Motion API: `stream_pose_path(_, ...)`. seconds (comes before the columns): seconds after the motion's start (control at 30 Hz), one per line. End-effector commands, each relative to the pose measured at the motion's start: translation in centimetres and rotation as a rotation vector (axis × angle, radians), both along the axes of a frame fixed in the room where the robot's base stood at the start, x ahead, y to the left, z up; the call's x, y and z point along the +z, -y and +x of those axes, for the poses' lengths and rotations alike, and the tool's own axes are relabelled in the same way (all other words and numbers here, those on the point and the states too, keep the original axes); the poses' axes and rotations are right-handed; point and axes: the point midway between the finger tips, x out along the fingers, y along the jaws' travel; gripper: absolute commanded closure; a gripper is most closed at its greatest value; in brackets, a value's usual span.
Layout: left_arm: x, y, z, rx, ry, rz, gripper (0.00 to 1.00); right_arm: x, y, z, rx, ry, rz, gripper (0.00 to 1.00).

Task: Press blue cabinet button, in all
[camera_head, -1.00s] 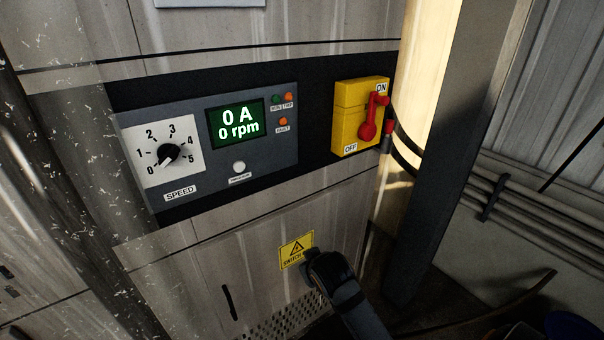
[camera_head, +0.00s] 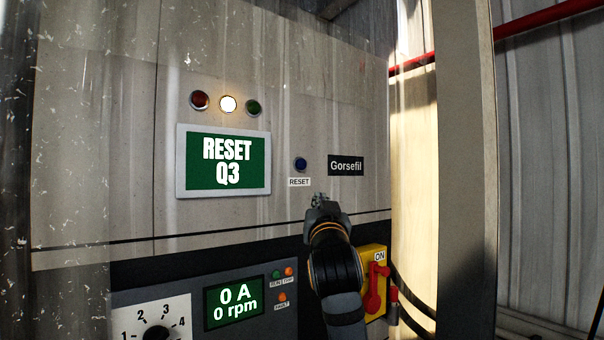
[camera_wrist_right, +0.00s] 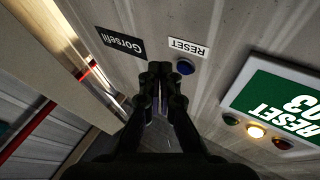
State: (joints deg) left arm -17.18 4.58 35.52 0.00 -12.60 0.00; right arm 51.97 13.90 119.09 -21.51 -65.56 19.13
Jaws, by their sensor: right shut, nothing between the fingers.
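The blue button (camera_head: 301,164) sits on the upper cabinet panel above a white RESET label (camera_head: 299,182). In the right wrist view the blue button (camera_wrist_right: 185,67) lies just right of the fingers, upside down to its RESET label. My right gripper (camera_head: 321,200) is shut and empty, below and slightly right of the button in the head view. It shows apart from the button; its distance to the panel is hard to tell. My right gripper (camera_wrist_right: 158,72) also shows in the wrist view, fingers together. My left gripper is out of view.
A green display (camera_head: 222,163) reads "RESET Q3". Above it are a red lamp, a lit white lamp (camera_head: 228,104) and a green lamp. A "Gorsefil" plate (camera_head: 346,166) is right of the button.

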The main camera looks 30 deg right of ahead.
Motion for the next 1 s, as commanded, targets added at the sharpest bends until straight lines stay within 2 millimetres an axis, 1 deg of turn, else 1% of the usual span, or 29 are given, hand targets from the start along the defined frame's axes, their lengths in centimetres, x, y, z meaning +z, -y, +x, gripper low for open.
stream_pose_path(0.03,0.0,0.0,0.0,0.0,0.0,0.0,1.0,2.2,0.3,-0.9,-0.01,0.048,-0.001,1.0)
stream_pose_path(0.1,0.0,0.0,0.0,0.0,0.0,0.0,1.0,4.6,0.6,-1.9,-0.019,0.101,-0.001,1.0)
stream_pose_path(0.2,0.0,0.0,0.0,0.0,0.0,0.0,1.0,6.8,1.0,-2.9,-0.031,0.15,-0.001,1.0)
stream_pose_path(0.3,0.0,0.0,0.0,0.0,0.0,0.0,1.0,7.8,1.1,-3.5,-0.035,0.175,-0.001,1.0)
stream_pose_path(0.57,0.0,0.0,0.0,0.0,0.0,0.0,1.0,8.1,1.1,-3.6,-0.036,0.18,-0.001,1.0)
stream_pose_path(0.73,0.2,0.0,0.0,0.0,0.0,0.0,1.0,8.1,1.1,-3.2,-0.034,0.178,0.0,1.0)
stream_pose_path(0.87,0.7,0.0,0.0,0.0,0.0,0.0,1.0,8.2,1.0,-2.0,-0.035,0.177,0.002,1.0)
stream_pose_path(1.0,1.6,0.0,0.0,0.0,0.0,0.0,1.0,8.2,0.8,0.1,-0.034,0.176,0.001,1.0)
